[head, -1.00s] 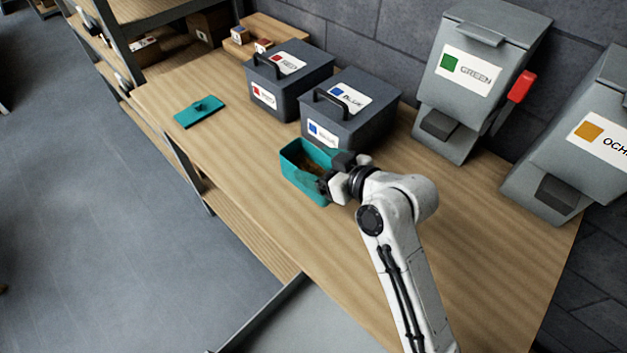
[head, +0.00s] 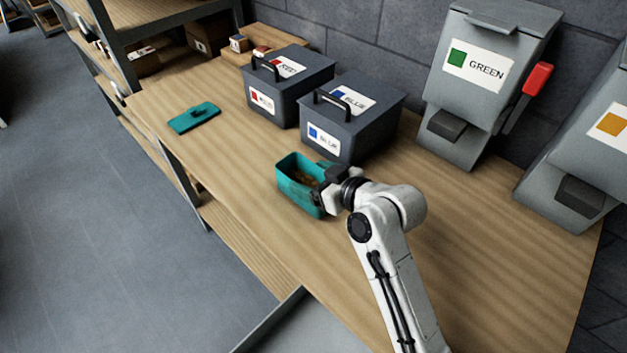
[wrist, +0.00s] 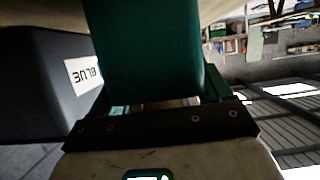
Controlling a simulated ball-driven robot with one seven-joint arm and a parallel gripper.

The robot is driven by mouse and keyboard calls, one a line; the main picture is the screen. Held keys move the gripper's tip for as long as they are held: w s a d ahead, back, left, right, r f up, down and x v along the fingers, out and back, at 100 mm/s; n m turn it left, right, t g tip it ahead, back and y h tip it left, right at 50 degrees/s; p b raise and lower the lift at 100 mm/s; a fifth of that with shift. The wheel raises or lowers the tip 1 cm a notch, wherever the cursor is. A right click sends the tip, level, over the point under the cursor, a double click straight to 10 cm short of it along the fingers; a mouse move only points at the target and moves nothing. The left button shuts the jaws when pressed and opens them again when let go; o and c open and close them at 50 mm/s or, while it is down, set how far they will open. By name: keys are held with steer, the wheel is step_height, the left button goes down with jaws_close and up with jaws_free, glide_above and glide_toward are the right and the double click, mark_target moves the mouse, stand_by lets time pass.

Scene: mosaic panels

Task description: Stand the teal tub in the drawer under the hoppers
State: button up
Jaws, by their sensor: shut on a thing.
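The teal tub (head: 295,191) is open on top, with brown contents inside. My gripper (head: 333,187) is shut on its right side, in front of the blue-labelled box. The tub looks upright; I cannot tell whether its base touches the bench. In the wrist view the tub's dark teal wall (wrist: 145,50) fills the middle, between the fingers of my gripper (wrist: 163,98). A grey, open-topped drawer (head: 312,328) juts out below the bench's front edge, partly cut off by the frame. The green hopper (head: 475,85) and ochre hopper (head: 590,140) stand at the right.
Two dark lidded boxes, red-labelled (head: 288,90) and blue-labelled (head: 355,118), stand behind the tub. A teal lid (head: 193,118) lies on the bench (head: 230,150) at the left. A shelf rack (head: 115,45) stands at the far left. The bench between lid and tub is clear.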

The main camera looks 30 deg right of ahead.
steer(key=o, duration=1.5)
